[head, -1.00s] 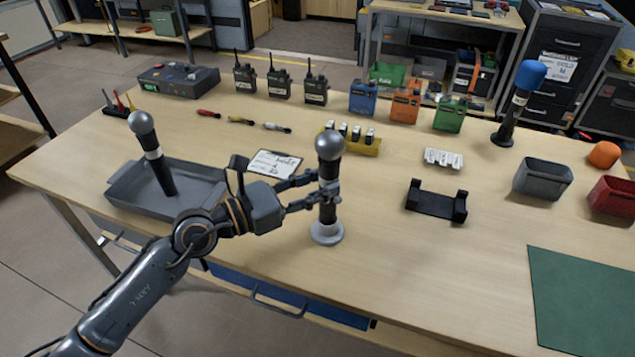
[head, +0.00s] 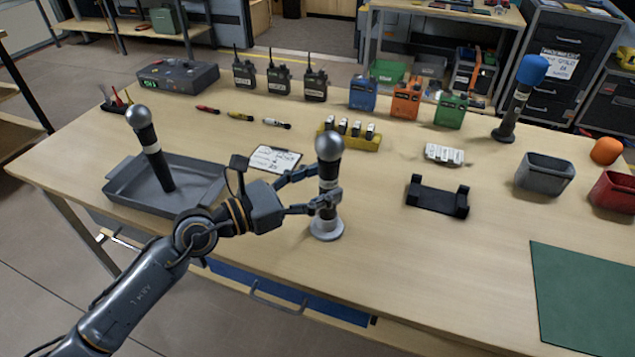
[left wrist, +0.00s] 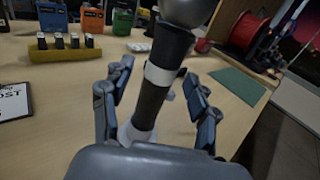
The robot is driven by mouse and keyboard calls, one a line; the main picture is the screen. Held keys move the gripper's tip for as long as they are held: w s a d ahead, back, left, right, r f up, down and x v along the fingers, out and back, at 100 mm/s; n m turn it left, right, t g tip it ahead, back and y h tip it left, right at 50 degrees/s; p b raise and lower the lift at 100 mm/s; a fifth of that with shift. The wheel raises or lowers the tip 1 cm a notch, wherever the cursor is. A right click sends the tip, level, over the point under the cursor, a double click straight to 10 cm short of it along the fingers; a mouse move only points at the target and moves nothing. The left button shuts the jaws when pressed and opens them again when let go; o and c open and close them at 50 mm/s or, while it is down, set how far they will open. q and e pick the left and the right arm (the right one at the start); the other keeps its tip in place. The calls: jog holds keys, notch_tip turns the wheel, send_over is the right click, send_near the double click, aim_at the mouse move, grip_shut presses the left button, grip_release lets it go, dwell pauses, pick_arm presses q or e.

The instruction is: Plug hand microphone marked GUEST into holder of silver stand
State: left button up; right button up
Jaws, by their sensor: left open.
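A black hand microphone (head: 329,168) with a grey ball head and a pale band stands upright in the silver stand (head: 327,229), whose round base rests on the table. In the left wrist view, the microphone (left wrist: 153,95) rises between the fingers, its lower end over the stand's pale base (left wrist: 125,133). My left gripper (head: 327,187) is open, with its fingers apart on either side of the microphone. The GUEST marking cannot be read. A second grey-headed microphone (head: 152,150) stands tilted in a grey tray. A blue-headed microphone (head: 518,95) stands at the back right. My right gripper is out of view.
The grey tray (head: 120,190) lies left of my gripper. A card (head: 274,159), a yellow battery rack (head: 362,141) and a black cradle (head: 437,205) stand nearby. Radios line the back. Grey and red bins (head: 543,178) are at right. The front middle is clear.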

pick_arm(q)
jog(key=shift+a+f, duration=0.1)
jog(key=shift+a, duration=0.05)
jog(key=v, duration=0.7)
jog(key=shift+s+a, duration=0.3)
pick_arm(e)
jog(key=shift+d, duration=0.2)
